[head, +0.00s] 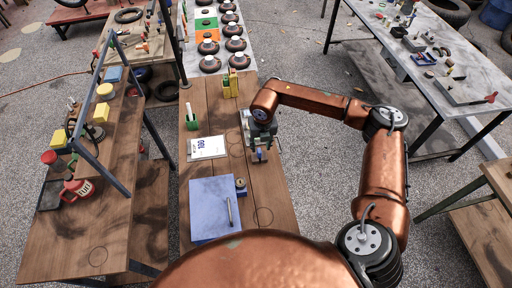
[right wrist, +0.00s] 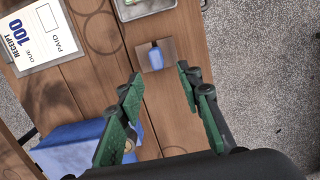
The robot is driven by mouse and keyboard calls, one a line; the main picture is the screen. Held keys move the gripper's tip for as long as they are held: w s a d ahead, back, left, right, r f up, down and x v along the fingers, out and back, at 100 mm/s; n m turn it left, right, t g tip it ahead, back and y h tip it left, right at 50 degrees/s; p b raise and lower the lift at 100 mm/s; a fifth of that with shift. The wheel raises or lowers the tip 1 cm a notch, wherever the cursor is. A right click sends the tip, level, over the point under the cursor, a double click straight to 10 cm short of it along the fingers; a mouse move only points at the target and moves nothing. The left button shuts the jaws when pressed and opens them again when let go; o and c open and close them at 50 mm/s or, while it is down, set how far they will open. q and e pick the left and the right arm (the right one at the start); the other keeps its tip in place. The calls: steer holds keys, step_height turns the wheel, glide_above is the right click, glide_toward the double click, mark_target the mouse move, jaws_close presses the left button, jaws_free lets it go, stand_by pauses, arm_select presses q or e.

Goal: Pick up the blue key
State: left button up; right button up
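The blue key (right wrist: 155,57) lies on a small brown-grey patch on the wooden bench, ahead of my right fingertips in the right wrist view. Only its blue body and dark end show clearly. My right gripper (right wrist: 158,80) is open, with green-padded fingers spread apart and nothing between the tips. In the head view my right gripper (head: 262,148) is over the bench's right edge, and a small blue bit (head: 259,154) shows at its fingers. My left gripper is not in view.
A receipt card (head: 208,147) and a blue book (head: 214,208) with a pen on it lie on the bench (head: 262,200). A small brass-and-dark object (head: 241,186) stands beside the book. A metal tray (right wrist: 143,9) is beyond the key. Bare wood surrounds the key.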

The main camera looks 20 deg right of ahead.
mark_target(259, 150)
steer(key=shift+f, duration=0.55)
steer(key=shift+w+f, duration=0.25)
steer(key=shift+f, duration=0.35)
steer(key=shift+w+f, duration=0.2)
steer(key=shift+f, duration=0.4)
steer(key=shift+w+f+p, duration=0.15)
steer(key=shift+w+f, duration=0.05)
steer(key=shift+f, duration=0.4)
steer(key=shift+w+f+p, duration=0.15)
steer(key=shift+w+f, duration=0.05)
steer(key=shift+f, duration=0.4)
steer(key=shift+d+f, duration=0.1)
steer(key=shift+f, duration=0.35)
steer(key=c, duration=0.6)
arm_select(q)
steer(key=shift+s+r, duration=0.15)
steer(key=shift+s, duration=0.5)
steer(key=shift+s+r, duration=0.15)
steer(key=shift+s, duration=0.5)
arm_select(e)
jaws_close()
